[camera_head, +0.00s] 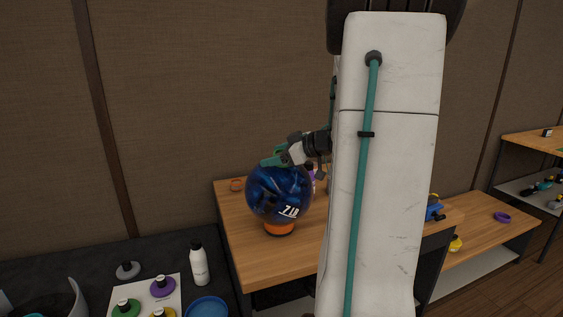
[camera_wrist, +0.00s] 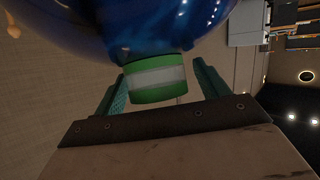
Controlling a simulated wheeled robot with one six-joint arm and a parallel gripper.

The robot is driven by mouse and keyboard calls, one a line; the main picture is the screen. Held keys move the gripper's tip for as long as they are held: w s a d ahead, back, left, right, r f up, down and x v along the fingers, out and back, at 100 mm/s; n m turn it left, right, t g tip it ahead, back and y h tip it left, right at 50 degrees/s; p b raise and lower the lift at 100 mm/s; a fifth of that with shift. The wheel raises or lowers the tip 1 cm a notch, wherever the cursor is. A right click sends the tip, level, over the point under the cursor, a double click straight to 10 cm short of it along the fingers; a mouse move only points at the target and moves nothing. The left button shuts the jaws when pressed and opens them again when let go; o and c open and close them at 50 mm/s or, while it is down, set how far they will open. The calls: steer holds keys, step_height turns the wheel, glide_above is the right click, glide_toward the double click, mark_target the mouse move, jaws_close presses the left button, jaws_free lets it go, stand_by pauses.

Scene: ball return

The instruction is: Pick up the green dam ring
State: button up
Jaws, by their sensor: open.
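A green band-shaped thing with a pale middle stripe (camera_wrist: 158,78) shows in the wrist view, close against the blue ball; I take it for the green dam ring, but its hole is not visible. My gripper (camera_wrist: 159,71) is open, with one teal finger on each side of it and narrow gaps between. In the head view my gripper (camera_head: 276,158) is at the top of the glossy dark blue ball (camera_head: 279,194). The green thing cannot be told apart from the teal fingers there. The ball sits on an orange ring-like support (camera_head: 279,228).
The ball stands on a wooden table (camera_head: 255,262), with a small orange ring (camera_head: 237,184) at its back left. A white bottle (camera_head: 199,264) and a blue dish (camera_head: 207,308) are on the dark surface at left. A purple ring (camera_head: 503,217) lies on the right bench. My arm hides the middle.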

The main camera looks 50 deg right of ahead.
steer(key=shift+w, duration=0.15)
steer(key=c, duration=1)
steer(key=shift+c, duration=0.2)
